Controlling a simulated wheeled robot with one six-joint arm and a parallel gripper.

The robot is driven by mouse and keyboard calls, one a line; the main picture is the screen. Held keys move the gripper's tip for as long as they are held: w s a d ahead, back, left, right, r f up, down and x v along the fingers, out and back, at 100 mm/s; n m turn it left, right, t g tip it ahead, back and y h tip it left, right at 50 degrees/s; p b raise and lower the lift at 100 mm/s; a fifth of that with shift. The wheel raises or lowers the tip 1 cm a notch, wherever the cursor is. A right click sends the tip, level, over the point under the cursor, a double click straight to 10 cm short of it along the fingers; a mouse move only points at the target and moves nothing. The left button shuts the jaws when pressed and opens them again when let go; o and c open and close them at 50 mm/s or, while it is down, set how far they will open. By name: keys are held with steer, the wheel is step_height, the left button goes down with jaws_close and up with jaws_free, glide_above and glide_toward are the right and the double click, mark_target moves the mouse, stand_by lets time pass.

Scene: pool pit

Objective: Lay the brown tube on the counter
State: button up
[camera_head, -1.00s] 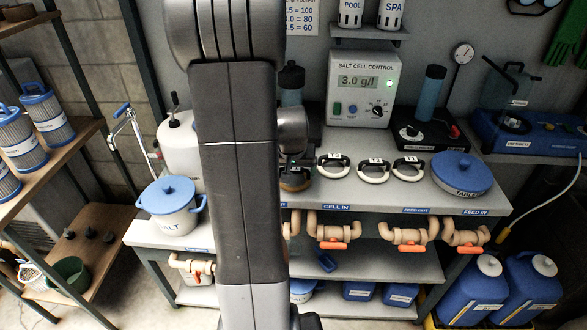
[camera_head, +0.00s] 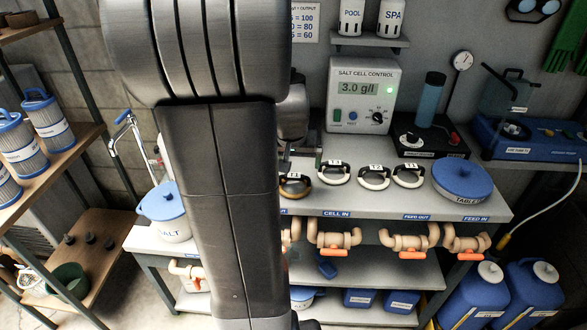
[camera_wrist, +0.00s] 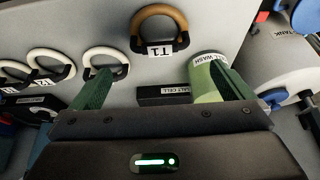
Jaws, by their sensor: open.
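A brown loop of tube (camera_head: 295,186) with a dark clip and tag is on the grey counter (camera_head: 470,203), at the left end of a row of white loops. In the wrist view the brown tube (camera_wrist: 160,12), tagged T1, is ahead of my gripper (camera_wrist: 160,68), beyond the fingertips. The gripper is open, its green fingers wide apart, with nothing held between them. A dark block (camera_wrist: 170,95) marked as salt cell and a pale green cup (camera_wrist: 207,75) marked as wash show near the right finger. In the head view my arm hides most of the gripper.
White loops (camera_head: 374,177) stand right of the brown one. A blue-lidded tablet tub (camera_head: 462,180) and the salt cell control box (camera_head: 362,92) are also on the counter. A salt pot (camera_head: 163,208) is at the left end. Some counter front is bare.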

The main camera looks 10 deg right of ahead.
steer(key=shift+v, duration=1.75)
